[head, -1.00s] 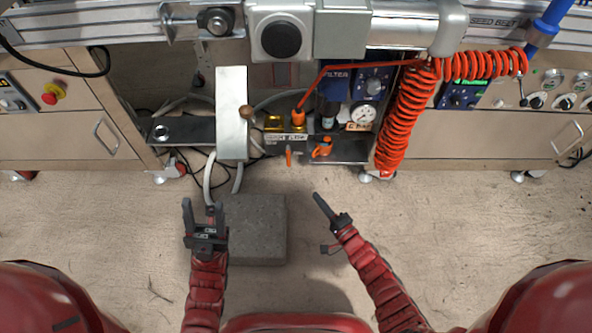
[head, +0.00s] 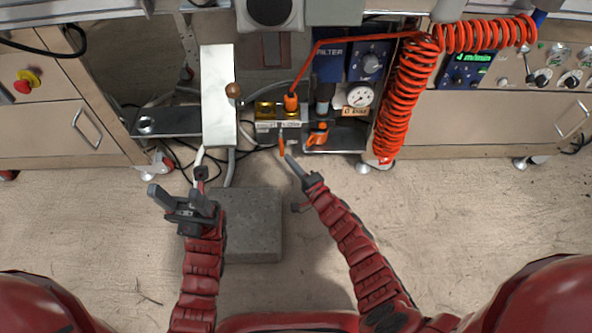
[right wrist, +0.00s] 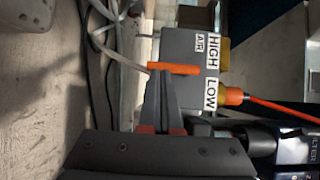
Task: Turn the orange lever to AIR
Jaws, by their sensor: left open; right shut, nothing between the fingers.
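The orange lever (head: 282,143) sticks out from the front of a valve block with brass tops (head: 265,109), below the labels. In the right wrist view the lever (right wrist: 172,69) lies level across the grey block (right wrist: 180,48), with labels AIR (right wrist: 202,43), HIGH (right wrist: 213,50) and LOW (right wrist: 210,95) beside it. My right gripper (head: 290,159) is shut and empty, its tips close by the lever's free end; in the wrist view the tips (right wrist: 158,76) overlap the lever, and I cannot tell whether they touch. My left gripper (head: 178,192) is open and empty, away from the lever.
An orange valve handle (head: 317,133) sits just right of the lever. A red coiled hose (head: 400,95) hangs further right. A grey block (head: 250,225) lies on the floor.

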